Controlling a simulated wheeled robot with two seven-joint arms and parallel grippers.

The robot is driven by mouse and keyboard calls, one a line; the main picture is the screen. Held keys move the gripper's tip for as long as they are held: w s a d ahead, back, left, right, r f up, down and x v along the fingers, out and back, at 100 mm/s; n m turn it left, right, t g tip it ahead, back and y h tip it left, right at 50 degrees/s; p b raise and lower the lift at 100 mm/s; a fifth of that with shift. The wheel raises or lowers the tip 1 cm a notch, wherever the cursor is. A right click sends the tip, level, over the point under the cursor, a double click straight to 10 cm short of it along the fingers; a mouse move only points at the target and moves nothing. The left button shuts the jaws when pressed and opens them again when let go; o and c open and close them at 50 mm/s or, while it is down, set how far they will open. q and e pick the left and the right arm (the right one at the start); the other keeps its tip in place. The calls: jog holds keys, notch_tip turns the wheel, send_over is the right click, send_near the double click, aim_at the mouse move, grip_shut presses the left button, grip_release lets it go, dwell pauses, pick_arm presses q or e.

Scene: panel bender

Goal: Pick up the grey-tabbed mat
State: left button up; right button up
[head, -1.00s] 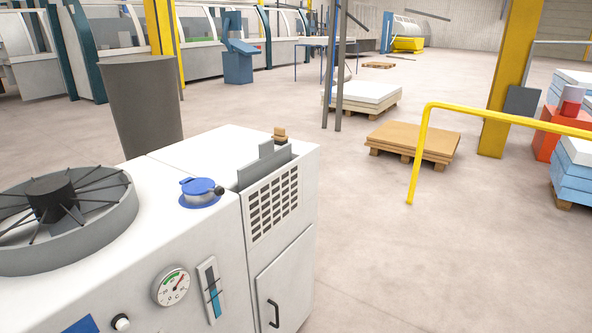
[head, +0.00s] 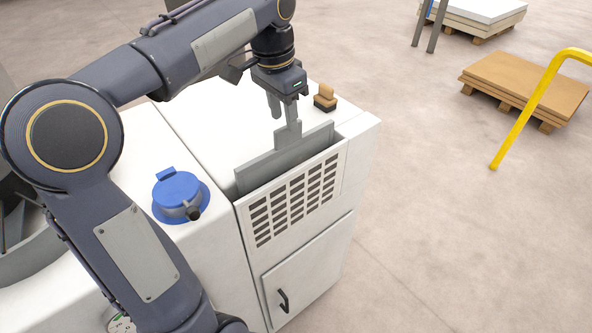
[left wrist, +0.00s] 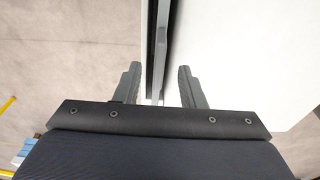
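The grey-tabbed mat (head: 270,168) stands upright in a slot along the top of a white machine cabinet, its upper part and raised tab showing and its lower part hidden in the slot. My left gripper (head: 283,112) points down at the tab from above. In the left wrist view, the two fingers of the left gripper (left wrist: 160,84) are spread, with the mat's thin grey edge (left wrist: 161,40) running between them and gaps on both sides. My right gripper is in neither view.
The white cabinet (head: 310,285) has a vent grille (head: 295,200) and a door handle. A blue cap (head: 180,195) and a small brown-handled block (head: 325,98) are on top. A yellow rail (head: 525,118) and loaded pallet (head: 525,85) stand right; open floor lies between.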

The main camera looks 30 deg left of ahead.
aim_at(289, 144)
pick_arm(q)
jog(key=f, duration=0.5)
jog(key=w+f, duration=0.1)
jog(key=f, duration=0.1)
jog(key=shift+d+f, duration=0.15)
jog(key=shift+d, duration=0.1)
grip_shut()
